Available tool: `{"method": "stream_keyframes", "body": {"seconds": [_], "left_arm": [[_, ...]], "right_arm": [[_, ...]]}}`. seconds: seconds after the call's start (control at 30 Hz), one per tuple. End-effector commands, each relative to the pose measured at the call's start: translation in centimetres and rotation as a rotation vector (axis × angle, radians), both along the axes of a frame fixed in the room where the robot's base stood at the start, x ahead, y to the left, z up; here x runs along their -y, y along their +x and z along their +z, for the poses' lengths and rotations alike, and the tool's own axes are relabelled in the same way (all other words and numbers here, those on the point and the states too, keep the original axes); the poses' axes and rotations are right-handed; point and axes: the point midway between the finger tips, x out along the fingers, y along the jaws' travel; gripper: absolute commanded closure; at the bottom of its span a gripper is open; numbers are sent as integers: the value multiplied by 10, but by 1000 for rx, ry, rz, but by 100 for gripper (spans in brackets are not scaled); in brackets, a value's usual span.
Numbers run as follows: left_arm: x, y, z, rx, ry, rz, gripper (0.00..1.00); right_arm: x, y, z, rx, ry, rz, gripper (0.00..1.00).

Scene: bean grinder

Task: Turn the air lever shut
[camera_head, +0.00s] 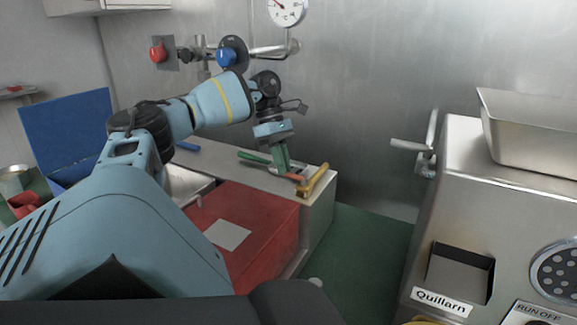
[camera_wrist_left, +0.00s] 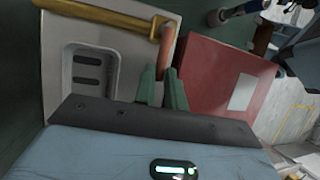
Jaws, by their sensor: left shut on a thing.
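In the head view a yellow lever-like bar (camera_head: 314,180) lies at the right end of the counter, with a short orange-brown grip (camera_head: 294,177) beside it. My left gripper (camera_head: 285,165) points down there, its green fingers shut on the orange-brown grip. In the left wrist view the gripper (camera_wrist_left: 162,86) has the grip (camera_wrist_left: 165,60) between its fingertips, close to the hub of the yellow bar (camera_wrist_left: 105,14). Whether grip and bar are one piece is unclear. On the wall are pipes with a blue knob (camera_head: 226,57), a red knob (camera_head: 158,53) and a gauge (camera_head: 286,11).
A red box (camera_head: 255,222) stands just in front of the counter (camera_head: 215,160). A green-handled tool (camera_head: 253,158) lies left of the fingers. A blue panel (camera_head: 68,130) is at left. A steel grinder (camera_head: 510,220) with a side crank (camera_head: 428,150) stands at right. The green floor (camera_head: 365,245) between is clear.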

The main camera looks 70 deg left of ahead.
Motion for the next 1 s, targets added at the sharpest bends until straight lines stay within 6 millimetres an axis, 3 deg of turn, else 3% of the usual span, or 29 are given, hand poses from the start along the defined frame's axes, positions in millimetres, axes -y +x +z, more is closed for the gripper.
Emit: {"method": "stream_keyframes", "body": {"seconds": [0.5,0.53,0.67,1.0], "left_arm": [[0,-1,-1,-2,2,-17,100],[-1,-1,-1,-2,2,-17,84],[0,-1,-1,-2,1,-17,67],[0,0,1,-1,0,-17,66]], "right_arm": [[0,-5,-2,-10,1,0,64],[0,-5,-2,-11,1,0,64],[0,-6,-2,-12,1,0,64],[0,-5,-2,-10,1,0,64]]}}
